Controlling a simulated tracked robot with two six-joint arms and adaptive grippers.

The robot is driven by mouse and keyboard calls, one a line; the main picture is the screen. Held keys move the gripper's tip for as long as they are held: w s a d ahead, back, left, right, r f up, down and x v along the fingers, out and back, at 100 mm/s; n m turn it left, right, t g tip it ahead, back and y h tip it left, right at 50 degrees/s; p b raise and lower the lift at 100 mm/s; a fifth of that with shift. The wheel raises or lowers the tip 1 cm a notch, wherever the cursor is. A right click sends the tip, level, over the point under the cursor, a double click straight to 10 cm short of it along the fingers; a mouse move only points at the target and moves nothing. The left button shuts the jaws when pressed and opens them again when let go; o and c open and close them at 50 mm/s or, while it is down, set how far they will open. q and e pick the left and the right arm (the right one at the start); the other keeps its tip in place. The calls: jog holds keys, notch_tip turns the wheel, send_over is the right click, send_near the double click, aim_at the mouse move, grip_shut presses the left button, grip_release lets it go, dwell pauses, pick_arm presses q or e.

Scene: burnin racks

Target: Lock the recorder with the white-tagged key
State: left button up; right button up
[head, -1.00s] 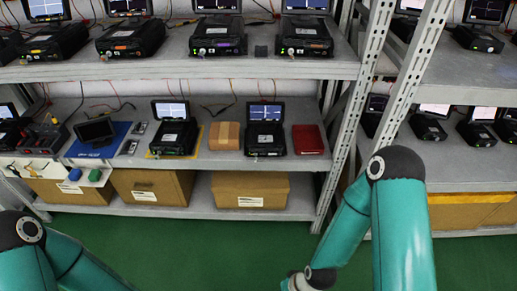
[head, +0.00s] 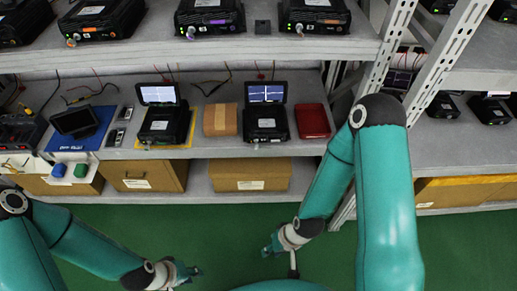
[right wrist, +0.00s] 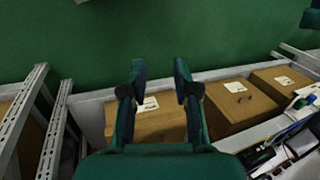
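Two black recorders with lit screens stand on the middle shelf in the head view, one on a yellow mat (head: 158,125) and one (head: 266,124) right of the brown box. More recorders stand on the upper shelf, including an orange-labelled one (head: 102,14) and a purple-labelled one (head: 210,12), with small keys at their fronts. I cannot pick out a white-tagged key. My left gripper (head: 190,272) is low over the floor before the shelves; its opening is too small to tell. My right gripper (head: 269,247) is also low there; the right wrist view shows its fingers (right wrist: 160,72) apart and empty.
A brown box (head: 220,119) and red case (head: 313,121) flank the right recorder. Cartons (head: 250,174) fill the bottom shelf.

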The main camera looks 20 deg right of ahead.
jog(key=w+d+f+m+t+h+b, duration=0.25)
jog(key=w+t+b, duration=0.35)
jog(key=w+b, duration=1)
jog(key=w+d+r+m+t+b, duration=0.45)
jog(key=r+t+b, duration=0.4)
jog(key=b, duration=1.05)
jog(key=shift+h, duration=0.45)
jog(key=b+x, duration=0.2)
jog(key=x, duration=1.3)
jog(key=shift+w+f+b, duration=0.15)
jog(key=shift+w+b, duration=0.1)
jog(key=shift+b, duration=0.15)
